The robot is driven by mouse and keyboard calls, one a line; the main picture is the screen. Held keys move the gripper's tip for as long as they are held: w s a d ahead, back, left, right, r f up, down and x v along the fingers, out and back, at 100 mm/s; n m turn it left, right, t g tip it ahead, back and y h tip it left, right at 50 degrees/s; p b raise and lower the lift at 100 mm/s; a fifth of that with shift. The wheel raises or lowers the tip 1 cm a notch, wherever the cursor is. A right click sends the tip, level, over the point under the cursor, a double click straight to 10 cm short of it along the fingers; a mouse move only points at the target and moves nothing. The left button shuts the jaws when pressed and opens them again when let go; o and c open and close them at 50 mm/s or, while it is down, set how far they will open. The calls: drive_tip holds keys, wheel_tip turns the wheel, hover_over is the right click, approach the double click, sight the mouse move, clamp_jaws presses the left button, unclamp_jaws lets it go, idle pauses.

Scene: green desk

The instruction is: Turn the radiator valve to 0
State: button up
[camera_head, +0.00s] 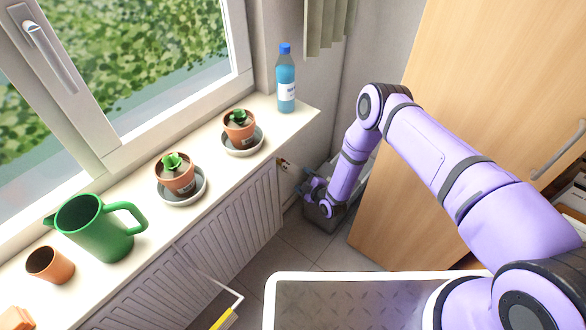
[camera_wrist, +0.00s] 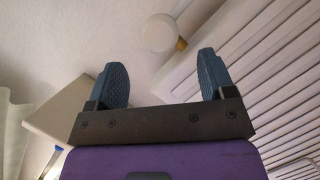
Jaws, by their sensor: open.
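The radiator valve is a pale round knob (camera_wrist: 160,32) with a brass fitting, seen in the wrist view beside the ribbed white radiator (camera_wrist: 270,70). In the head view the valve fitting (camera_head: 284,163) shows small at the radiator's right end (camera_head: 225,215), below the sill. My gripper (camera_wrist: 163,78) is open and empty. Its two dark fingers stand apart, with the knob beyond their tips and roughly between them sideways. In the head view my gripper (camera_head: 312,188) is low in the corner, right of the valve. The number setting on the knob cannot be read.
The windowsill above holds a blue bottle (camera_head: 286,80), two potted plants (camera_head: 239,126) (camera_head: 177,175), a green watering can (camera_head: 95,228) and an empty clay pot (camera_head: 50,265). A grey box (camera_head: 325,216) stands in the corner below my gripper. A wooden cabinet door (camera_head: 440,150) is at right.

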sight(296, 173)
drive_tip(key=x, duration=0.8)
drive_tip(key=c, duration=0.9)
